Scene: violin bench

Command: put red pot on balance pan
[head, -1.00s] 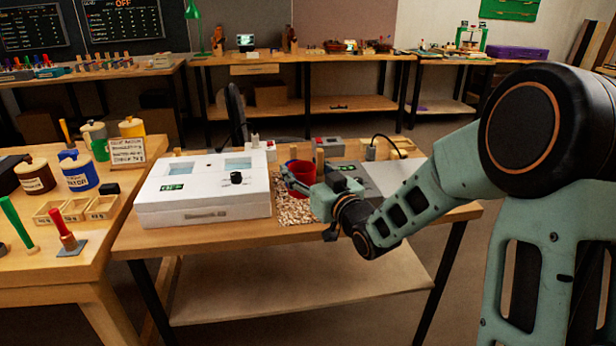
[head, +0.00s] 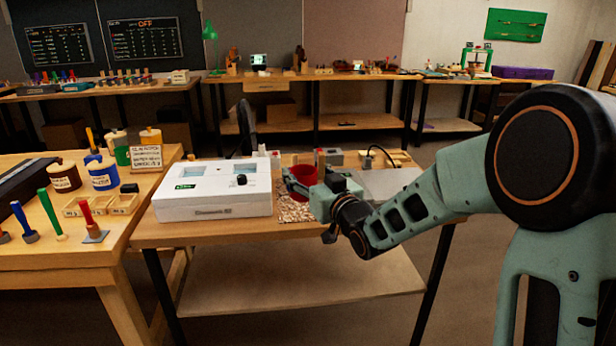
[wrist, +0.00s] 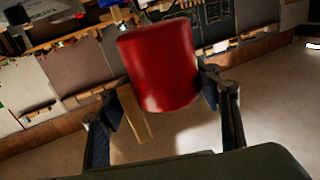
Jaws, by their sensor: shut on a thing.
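The red pot (head: 304,178) is in my gripper (head: 300,187), over the bench (head: 220,234), just right of the white box. In the wrist view the red pot (wrist: 160,66) stands between the two fingers (wrist: 163,105), looking tilted there, and both fingers close on its sides. In the head view the gripper covers part of the pot, and I cannot tell how high it is above the bench. I cannot make out a balance pan for sure in either view.
The white box (head: 214,202) with two pale windows and a dark knob fills the bench's left part. A speckled mat (head: 294,212) lies beside it. The left table (head: 62,262) carries pots (head: 104,175), trays (head: 98,207) and upright handled tools. Floor shows in front of the benches.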

